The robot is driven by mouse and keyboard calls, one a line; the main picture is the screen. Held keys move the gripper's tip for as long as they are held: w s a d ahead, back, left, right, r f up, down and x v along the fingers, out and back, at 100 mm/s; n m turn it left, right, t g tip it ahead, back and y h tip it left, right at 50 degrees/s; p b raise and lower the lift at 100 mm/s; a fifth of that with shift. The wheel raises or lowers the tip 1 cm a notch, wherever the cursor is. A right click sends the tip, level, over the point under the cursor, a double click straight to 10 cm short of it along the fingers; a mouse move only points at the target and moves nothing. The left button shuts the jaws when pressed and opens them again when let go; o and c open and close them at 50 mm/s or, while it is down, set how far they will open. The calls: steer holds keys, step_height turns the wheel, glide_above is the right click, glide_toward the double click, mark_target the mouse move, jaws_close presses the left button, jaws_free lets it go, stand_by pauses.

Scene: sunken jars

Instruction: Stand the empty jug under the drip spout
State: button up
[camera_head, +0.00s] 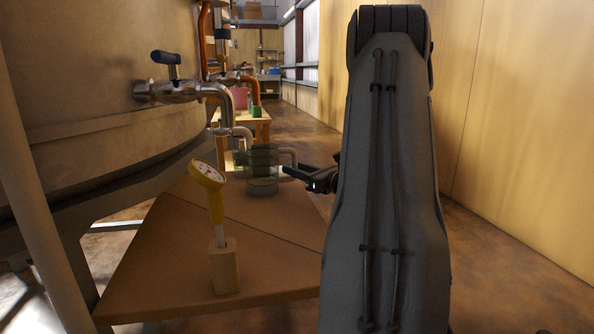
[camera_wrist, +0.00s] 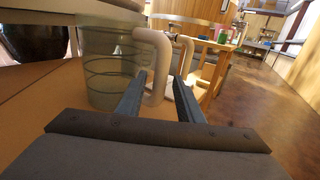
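The jug (camera_head: 262,174) is clear greenish glass with dark bands and a pale handle on its right. It stands upright on the brown tabletop. In the wrist view the jug (camera_wrist: 104,62) fills the left side, and its handle runs down between my finger tips. My gripper (camera_wrist: 160,78) is open, with one finger on each side of the handle; firm contact cannot be made out. In the head view my gripper (camera_head: 287,172) reaches the handle from the right. A metal tap (camera_head: 190,91) with a dark lever juts from the big tank. A smaller curved spout (camera_head: 234,132) shows behind it, near the jug.
A yellow dial gauge (camera_head: 208,173) stands in a wooden block (camera_head: 225,270) at the table's front. The tank (camera_head: 80,70) fills the left. A wooden bench (camera_head: 256,127) with a pink vessel (camera_head: 240,97) stands behind. The floor beside the right wall is clear.

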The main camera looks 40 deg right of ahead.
steer(key=s+p, duration=0.3)
steer(key=s, duration=0.8)
steer(key=shift+s+d+p, duration=0.25)
steer(key=shift+s+p, duration=0.05)
steer(key=shift+s, duration=0.05)
steer(key=shift+w, duration=0.1)
